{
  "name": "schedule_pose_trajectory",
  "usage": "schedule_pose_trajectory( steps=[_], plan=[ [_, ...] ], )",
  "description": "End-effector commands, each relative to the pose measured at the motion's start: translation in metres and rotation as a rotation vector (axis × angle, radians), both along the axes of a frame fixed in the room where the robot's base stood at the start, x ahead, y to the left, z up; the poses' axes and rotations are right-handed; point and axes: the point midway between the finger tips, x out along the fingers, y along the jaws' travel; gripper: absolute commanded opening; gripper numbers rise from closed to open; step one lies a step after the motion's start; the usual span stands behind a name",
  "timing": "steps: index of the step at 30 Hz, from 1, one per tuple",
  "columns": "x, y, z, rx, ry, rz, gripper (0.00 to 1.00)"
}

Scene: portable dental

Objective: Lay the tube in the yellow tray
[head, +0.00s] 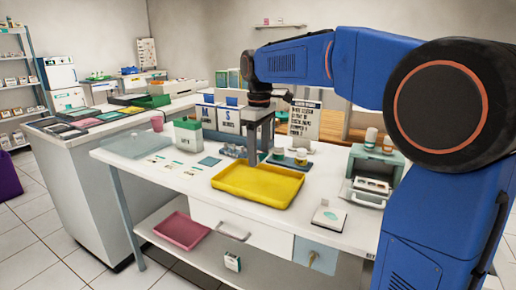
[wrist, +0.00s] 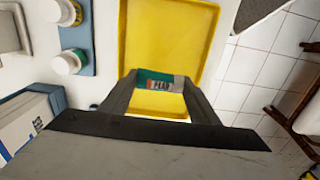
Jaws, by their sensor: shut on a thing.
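The yellow tray (head: 257,187) lies on the white table in the head view. It also fills the middle of the wrist view (wrist: 168,35). My gripper (head: 259,157) points down over the back part of the tray. In the wrist view my gripper (wrist: 158,80) is shut on the tube (wrist: 155,80), which is green and grey with a printed label. The tube lies crosswise between the fingertips, with the yellow tray floor behind it. Its height above the tray floor is hard to tell. In the head view the tube cannot be made out.
White-lidded jars (head: 301,156) stand just behind the tray; they show at upper left in the wrist view (wrist: 64,62). A green and white box (head: 187,134) stands back left. A pale green device (head: 374,170) stands right. A white pad (head: 328,215) lies front right.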

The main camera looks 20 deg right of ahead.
Motion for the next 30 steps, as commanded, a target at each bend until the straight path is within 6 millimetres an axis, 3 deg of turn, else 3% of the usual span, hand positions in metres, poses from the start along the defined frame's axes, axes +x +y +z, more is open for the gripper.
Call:
schedule_pose_trajectory(
  steps=[18, 30],
  plan=[
    [-0.001, 0.000, -0.058, -0.001, 0.002, 0.000, 0.30],
    [0.000, 0.000, -0.072, 0.000, 0.000, 0.000, 0.30]
  ],
)
